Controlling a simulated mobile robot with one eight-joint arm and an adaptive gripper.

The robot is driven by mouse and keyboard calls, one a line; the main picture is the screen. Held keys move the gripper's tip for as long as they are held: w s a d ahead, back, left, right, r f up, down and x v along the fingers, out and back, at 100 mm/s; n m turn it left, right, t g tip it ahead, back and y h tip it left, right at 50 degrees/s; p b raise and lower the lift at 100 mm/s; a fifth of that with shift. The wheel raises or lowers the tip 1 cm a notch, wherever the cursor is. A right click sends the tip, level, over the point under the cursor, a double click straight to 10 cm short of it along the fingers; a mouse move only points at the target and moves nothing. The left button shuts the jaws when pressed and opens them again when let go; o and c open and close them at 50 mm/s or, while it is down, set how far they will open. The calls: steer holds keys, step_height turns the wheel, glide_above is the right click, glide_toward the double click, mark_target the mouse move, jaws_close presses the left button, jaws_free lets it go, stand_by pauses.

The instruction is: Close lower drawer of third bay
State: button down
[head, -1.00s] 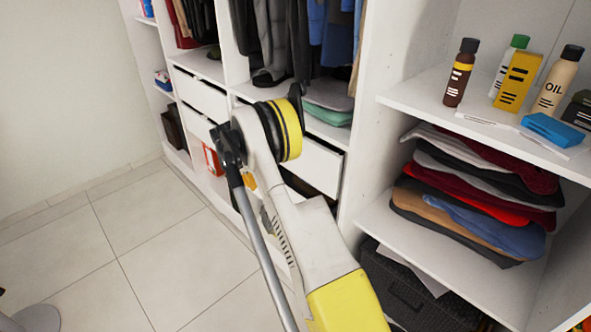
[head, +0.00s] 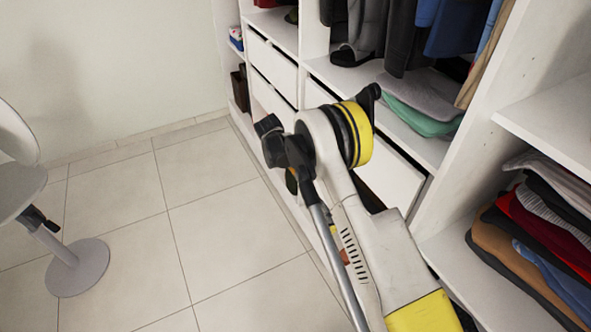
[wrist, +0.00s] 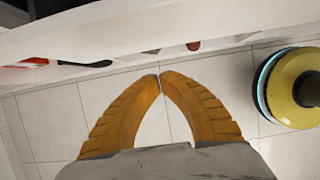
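In the head view, the third bay, counting from the left, has a white upper drawer front (head: 388,178) with a dark gap along its top edge. My arm covers much of this bay, and its lower drawer cannot be made out. My gripper's end of the arm is low in front of the bays, its fingers not clear there. In the wrist view, my gripper (wrist: 160,76) has its two orange fingers meeting at the tips, with nothing between them. A white panel (wrist: 150,32) crosses just beyond the tips; whether they touch it cannot be told.
The second bay's drawer fronts (head: 271,62) are further left. Folded clothes (head: 425,105) lie on the shelf above the third bay's drawers. A grey chair (head: 75,268) stands at left. Tiled floor (head: 215,225) between is free. More folded clothes (head: 545,225) are at right.

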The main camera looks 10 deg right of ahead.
steer(key=shift+w+d+f+b, duration=0.25)
steer(key=shift+d+f+b, duration=0.1)
steer(key=shift+d, duration=0.45)
steer(key=shift+w+d+f+b, duration=0.25)
steer(key=shift+d+f+b, duration=0.1)
steer(key=shift+d, duration=0.45)
steer(key=shift+w+d+f+b, duration=0.25)
steer(key=shift+d+f+b, duration=0.1)
steer(key=shift+d, duration=0.45)
